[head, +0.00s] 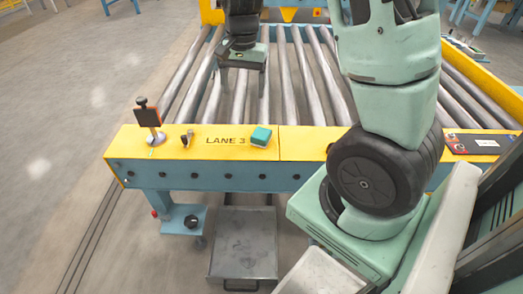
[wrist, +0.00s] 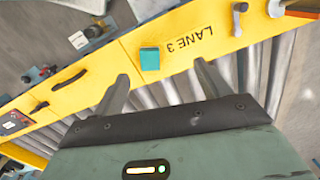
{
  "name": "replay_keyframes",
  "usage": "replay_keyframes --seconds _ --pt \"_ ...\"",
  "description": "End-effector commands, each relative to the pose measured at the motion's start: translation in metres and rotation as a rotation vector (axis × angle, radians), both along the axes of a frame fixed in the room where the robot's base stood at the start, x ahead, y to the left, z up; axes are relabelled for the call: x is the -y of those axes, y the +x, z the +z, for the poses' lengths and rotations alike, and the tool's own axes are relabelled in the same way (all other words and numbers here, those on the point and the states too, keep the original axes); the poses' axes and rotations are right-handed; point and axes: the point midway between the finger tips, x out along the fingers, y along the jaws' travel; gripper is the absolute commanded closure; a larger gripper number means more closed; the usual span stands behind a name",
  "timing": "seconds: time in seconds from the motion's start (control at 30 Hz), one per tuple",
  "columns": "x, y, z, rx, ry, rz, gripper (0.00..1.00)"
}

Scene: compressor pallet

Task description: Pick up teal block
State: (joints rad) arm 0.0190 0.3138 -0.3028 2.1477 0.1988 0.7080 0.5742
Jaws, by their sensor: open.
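The teal block (head: 261,137) sits on the yellow front rail of the roller conveyor, just right of the "LANE 3" lettering. In the wrist view the teal block (wrist: 150,59) shows ahead of the fingers and between their lines, on the yellow rail. My gripper (head: 243,84) hangs over the rollers behind the rail, pointing down. In the wrist view my gripper (wrist: 163,72) has its two fingers spread wide with nothing between them. The block is apart from both fingers.
On the yellow rail (head: 320,142), left of the block, stand a small dark latch (head: 187,139) and a black-topped post with a round base (head: 148,120). A red and dark panel (head: 473,144) lies at the rail's right end. A grey metal drawer (head: 243,245) is below.

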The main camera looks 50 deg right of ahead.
Motion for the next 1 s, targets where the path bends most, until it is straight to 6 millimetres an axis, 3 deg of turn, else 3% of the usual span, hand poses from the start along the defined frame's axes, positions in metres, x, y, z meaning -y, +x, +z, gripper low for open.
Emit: replay_keyframes --seconds 0.03,0.23,0.37,0.8,1.0 --pt "0.018 0.001 -0.018 -0.003 -0.01 -0.06 0.25" --pt "0.054 -0.001 -0.032 -0.01 -0.033 -0.191 0.25" --pt "0.058 -0.002 -0.045 -0.013 -0.036 -0.206 0.25" --pt "0.058 -0.002 -0.133 -0.013 -0.036 -0.203 0.25" --pt "0.058 -0.001 -0.152 -0.011 -0.036 -0.202 0.25"
